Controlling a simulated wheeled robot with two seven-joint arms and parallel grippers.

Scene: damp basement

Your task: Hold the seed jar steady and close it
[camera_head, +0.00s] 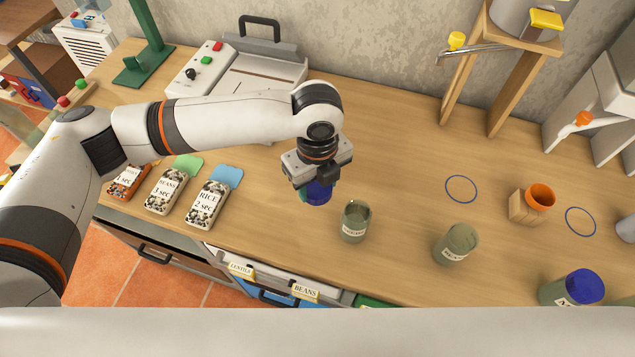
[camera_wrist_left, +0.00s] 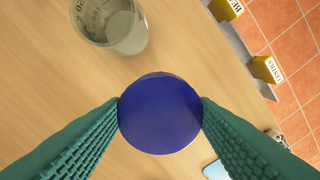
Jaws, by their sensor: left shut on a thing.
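My left gripper (camera_head: 314,183) is shut on a round blue lid (camera_head: 319,192) above the table. The lid also shows in the left wrist view (camera_wrist_left: 160,114), pinched at its sides between the two green ribbed fingers. A labelled glass jar (camera_head: 355,222) stands upright and open-topped just right of the lid, apart from it. This jar shows at the top left of the left wrist view (camera_wrist_left: 112,22); its label is too small to read surely. My right gripper is out of view.
Another greenish jar (camera_head: 457,243) and a blue-lidded jar (camera_head: 572,288) stand farther right. An orange cup (camera_head: 540,197) sits on a wooden block. Labelled seed packs, including a rice pack (camera_head: 208,204), lie left. Clear table (camera_head: 400,150) lies behind the jars.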

